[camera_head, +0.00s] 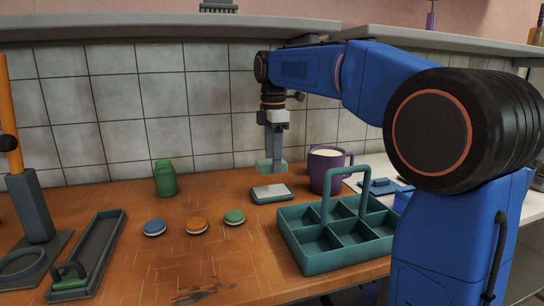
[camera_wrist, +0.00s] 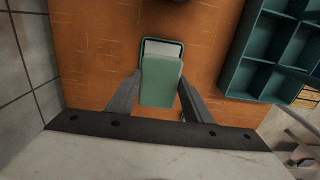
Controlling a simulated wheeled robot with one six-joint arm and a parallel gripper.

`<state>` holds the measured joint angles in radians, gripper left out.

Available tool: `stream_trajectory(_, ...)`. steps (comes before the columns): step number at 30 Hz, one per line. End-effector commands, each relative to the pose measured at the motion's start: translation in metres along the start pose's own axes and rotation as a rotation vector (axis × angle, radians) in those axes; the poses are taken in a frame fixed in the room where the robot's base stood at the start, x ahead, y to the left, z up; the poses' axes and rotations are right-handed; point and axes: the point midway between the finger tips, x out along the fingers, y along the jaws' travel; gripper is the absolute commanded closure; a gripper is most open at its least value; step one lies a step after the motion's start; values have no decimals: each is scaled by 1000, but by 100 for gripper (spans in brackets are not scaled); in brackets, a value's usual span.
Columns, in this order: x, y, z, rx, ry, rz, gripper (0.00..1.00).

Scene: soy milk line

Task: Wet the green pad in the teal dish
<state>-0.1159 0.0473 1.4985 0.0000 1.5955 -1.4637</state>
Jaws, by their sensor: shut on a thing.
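The green pad (camera_head: 265,167) is a pale green block held in my gripper (camera_head: 273,164), pointing down at the back of the counter. In the wrist view my gripper (camera_wrist: 158,95) has its fingers against both sides of the pad (camera_wrist: 161,82). The teal dish (camera_head: 288,199) is a small shallow rectangle with a pale inside, lying on the counter just below the pad. In the wrist view the dish (camera_wrist: 181,44) shows partly behind the pad, its near part hidden. The pad appears raised above the dish, with a gap between them in the head view.
A purple mug (camera_head: 322,177) with pale liquid stands right of the dish. A teal compartment carrier (camera_head: 318,262) with a tall handle stands in front of it. A long tray (camera_head: 104,238) lies further left.

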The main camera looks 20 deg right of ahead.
Motion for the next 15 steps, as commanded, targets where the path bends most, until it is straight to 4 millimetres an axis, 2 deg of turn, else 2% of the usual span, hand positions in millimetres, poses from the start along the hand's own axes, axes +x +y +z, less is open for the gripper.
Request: stream_trajectory(15, 44, 0, 0, 0, 0, -1, 72)
